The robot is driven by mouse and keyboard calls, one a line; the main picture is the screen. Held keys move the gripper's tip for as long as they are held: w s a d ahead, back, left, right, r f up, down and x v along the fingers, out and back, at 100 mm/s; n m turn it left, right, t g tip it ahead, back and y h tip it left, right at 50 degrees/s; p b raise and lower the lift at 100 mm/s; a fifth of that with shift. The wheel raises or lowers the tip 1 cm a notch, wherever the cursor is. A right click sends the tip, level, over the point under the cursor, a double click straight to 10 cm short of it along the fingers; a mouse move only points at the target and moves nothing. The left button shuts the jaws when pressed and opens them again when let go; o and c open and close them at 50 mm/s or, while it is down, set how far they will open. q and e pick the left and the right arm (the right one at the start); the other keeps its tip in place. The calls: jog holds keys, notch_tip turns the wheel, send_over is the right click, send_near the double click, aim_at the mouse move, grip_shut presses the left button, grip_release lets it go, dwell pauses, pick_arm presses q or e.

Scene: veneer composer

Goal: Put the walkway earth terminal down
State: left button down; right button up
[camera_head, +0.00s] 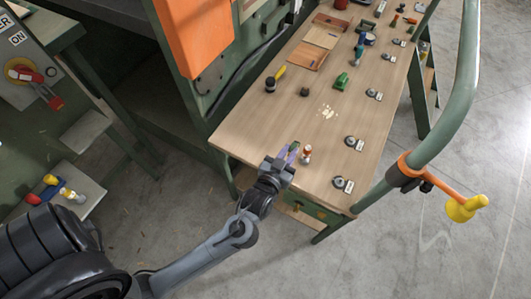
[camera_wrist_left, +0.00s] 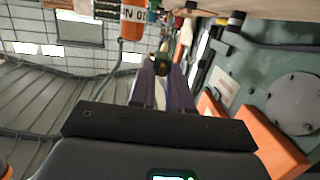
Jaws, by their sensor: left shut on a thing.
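My left gripper (camera_head: 292,153) is over the near end of the wooden bench top (camera_head: 240,140). It is shut on a small greenish piece, which I take to be the walkway earth terminal (camera_head: 294,147). In the left wrist view the terminal (camera_wrist_left: 160,65) shows as a small dark and yellowish part between the purple fingertips of the gripper (camera_wrist_left: 161,75). Its lower side is hidden, and I cannot tell whether it touches the bench. My right gripper is not in view.
A small orange and white bottle (camera_head: 306,155) stands just right of the gripper. Labelled round pieces (camera_head: 350,141) line the bench's right side. Bare wood lies left of the gripper.

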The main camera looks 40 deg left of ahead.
pick_arm(q)
jog(key=b, duration=0.2)
send_over(264, 155)
notch_tip(264, 155, down, 6)
jog(key=shift+r, duration=0.15)
jog(key=shift+f+b, duration=1.1)
jog(key=shift+f, duration=0.9)
jog(key=c, duration=1.1)
grip_release()
jog(key=shift+f, duration=0.1)
